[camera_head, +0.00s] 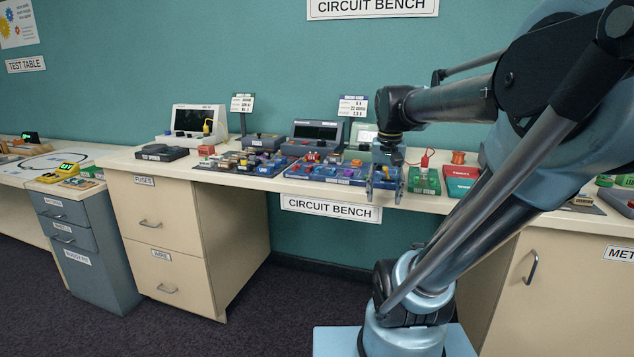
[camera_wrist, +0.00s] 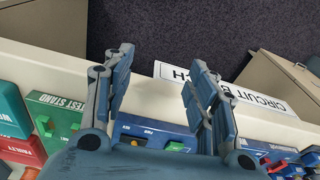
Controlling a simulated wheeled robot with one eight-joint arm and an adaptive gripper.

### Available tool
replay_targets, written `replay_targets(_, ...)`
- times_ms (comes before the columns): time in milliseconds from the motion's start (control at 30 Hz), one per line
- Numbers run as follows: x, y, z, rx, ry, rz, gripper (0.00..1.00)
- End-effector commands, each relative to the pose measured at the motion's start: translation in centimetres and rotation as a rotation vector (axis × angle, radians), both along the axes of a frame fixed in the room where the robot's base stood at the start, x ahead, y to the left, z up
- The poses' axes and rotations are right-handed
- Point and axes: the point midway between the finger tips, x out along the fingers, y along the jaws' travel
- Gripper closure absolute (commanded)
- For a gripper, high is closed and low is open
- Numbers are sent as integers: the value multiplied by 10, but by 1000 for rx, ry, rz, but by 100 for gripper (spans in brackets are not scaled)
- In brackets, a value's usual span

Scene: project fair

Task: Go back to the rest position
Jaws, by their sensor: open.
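My gripper (camera_head: 384,186) is in front of the circuit bench edge in the head view, fingers pointing down. In the wrist view my gripper (camera_wrist: 158,95) has its two fingers spread apart with nothing between them but the bench edge and floor. My arm reaches out from the right side of the head view. No object is held.
The bench top (camera_head: 440,202) carries a blue tray of parts (camera_head: 325,172), a green test stand (camera_head: 424,181) and a red box (camera_head: 460,181), close to my gripper. A green test stand (camera_wrist: 58,115) also shows in the wrist view. Open floor (camera_head: 290,310) lies in front.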

Motion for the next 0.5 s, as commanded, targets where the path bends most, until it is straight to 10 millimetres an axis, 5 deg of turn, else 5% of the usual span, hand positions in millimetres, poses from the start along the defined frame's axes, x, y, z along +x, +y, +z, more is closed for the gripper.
replay_targets(300,-76,-1,-94,-13,-50,152,48)
replay_targets(500,-104,-2,-138,-22,-73,222,48)
